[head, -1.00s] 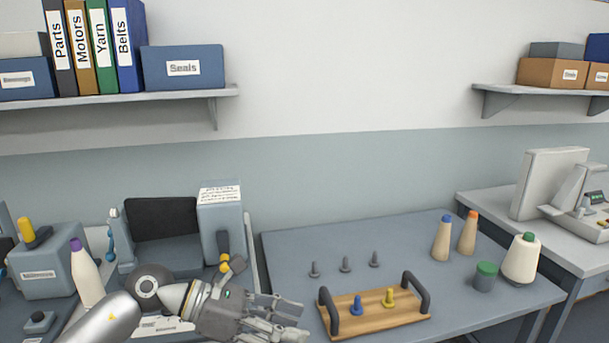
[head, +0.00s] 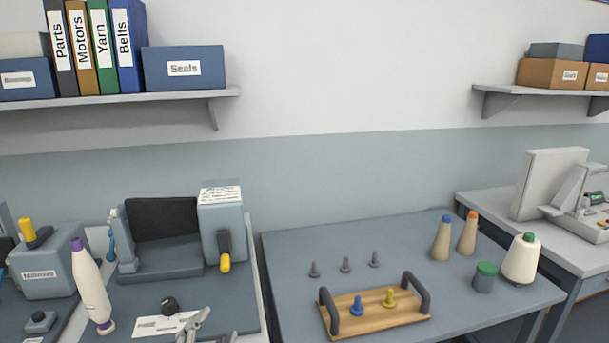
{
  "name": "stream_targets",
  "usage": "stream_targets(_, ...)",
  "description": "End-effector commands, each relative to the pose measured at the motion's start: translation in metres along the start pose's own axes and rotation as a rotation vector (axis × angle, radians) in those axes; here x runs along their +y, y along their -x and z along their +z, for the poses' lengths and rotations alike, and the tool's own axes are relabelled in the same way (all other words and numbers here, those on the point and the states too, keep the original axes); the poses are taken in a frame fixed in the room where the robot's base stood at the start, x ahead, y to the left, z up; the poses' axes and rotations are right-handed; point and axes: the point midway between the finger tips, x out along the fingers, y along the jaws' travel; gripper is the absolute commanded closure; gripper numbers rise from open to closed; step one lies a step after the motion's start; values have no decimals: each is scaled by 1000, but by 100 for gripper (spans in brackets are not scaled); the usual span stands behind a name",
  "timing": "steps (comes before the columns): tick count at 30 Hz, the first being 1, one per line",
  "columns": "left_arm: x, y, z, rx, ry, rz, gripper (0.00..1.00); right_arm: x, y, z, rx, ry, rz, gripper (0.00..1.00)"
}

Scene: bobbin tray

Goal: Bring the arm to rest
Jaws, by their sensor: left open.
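My left gripper (head: 193,324) shows only in part at the bottom edge of the head view, left of centre. It is open, with nothing seen between its fingers. It is over the front of the left bench (head: 235,309), near a white card (head: 157,325) and a small black knob (head: 169,304). The rest of the left arm is below the picture. My right gripper is out of view. The wooden tray (head: 376,317) with two dark handles stands on the right-hand table, holding a blue bobbin (head: 357,306) and a yellow bobbin (head: 389,298). The gripper is well apart from it.
Three grey pegs (head: 346,265) stand behind the tray. The table's front left is clear.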

Motion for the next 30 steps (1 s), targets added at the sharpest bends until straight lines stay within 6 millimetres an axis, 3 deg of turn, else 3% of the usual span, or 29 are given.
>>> stream_targets(3,37,34,57,-244,182,120,49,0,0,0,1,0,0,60)
stream_targets(9,99,116,124,-632,432,317,49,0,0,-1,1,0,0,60)
stream_targets(14,135,183,149,-874,560,443,49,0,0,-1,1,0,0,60)
stream_targets(20,164,257,159,-1117,669,574,49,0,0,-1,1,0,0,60)
stream_targets(22,178,246,172,-1113,660,572,49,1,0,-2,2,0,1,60)
stream_targets(30,237,230,221,-1137,649,590,49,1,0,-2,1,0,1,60)
